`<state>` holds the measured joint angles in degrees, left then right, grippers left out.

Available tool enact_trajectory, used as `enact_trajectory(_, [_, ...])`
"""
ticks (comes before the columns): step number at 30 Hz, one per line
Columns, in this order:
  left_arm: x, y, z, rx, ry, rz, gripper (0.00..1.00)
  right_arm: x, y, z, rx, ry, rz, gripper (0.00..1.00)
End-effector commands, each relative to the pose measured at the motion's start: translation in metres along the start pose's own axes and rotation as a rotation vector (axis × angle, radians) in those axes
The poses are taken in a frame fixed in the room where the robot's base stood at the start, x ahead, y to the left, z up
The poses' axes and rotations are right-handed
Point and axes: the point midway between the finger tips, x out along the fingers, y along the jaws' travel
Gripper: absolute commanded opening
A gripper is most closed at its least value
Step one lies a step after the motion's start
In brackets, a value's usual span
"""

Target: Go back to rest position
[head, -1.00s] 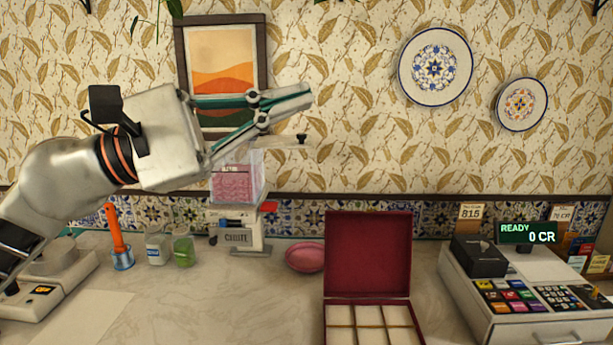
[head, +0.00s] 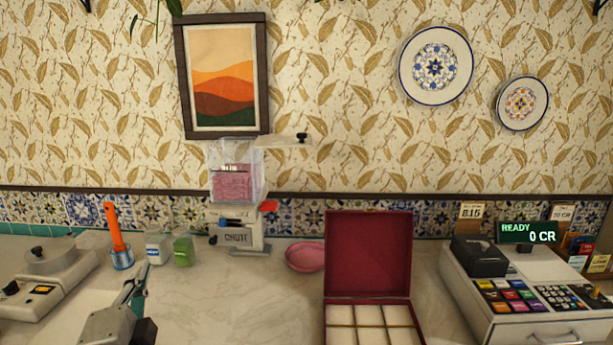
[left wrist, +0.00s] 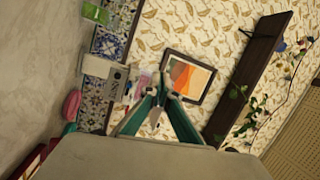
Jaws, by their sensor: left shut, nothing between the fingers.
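My left gripper (head: 135,287) is low at the lower left of the head view, over the counter, with its fingers pointing up and away. It is shut and empty. Its teal-edged fingers also show in the left wrist view (left wrist: 158,88), close together at the tips, against the wall with the framed picture beyond them. The gripper touches nothing that I can see. My right gripper is in neither view.
On the counter stand a chute dispenser (head: 238,232), a pink bowl (head: 305,257), an open red box (head: 368,253) with compartments, a cash register (head: 530,310), two small jars and an orange-handled tool (head: 115,228) in a cup. A scale-like device (head: 45,285) is at left.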

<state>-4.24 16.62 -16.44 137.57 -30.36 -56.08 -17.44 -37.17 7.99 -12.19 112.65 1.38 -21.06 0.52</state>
Motion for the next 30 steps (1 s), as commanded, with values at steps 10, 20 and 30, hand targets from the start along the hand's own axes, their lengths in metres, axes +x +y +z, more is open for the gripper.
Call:
enact_trajectory(10, [-0.109,0.161,0.101,-0.202,-0.349,0.507,0.0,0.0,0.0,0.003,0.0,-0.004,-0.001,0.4])
enact_trajectory(20, [-0.195,0.22,0.141,-0.263,-0.538,0.743,0.0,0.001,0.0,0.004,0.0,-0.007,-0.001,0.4])
enact_trajectory(30, [-0.226,0.278,0.13,-0.374,-0.532,0.844,0.0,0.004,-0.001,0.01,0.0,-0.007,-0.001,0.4])
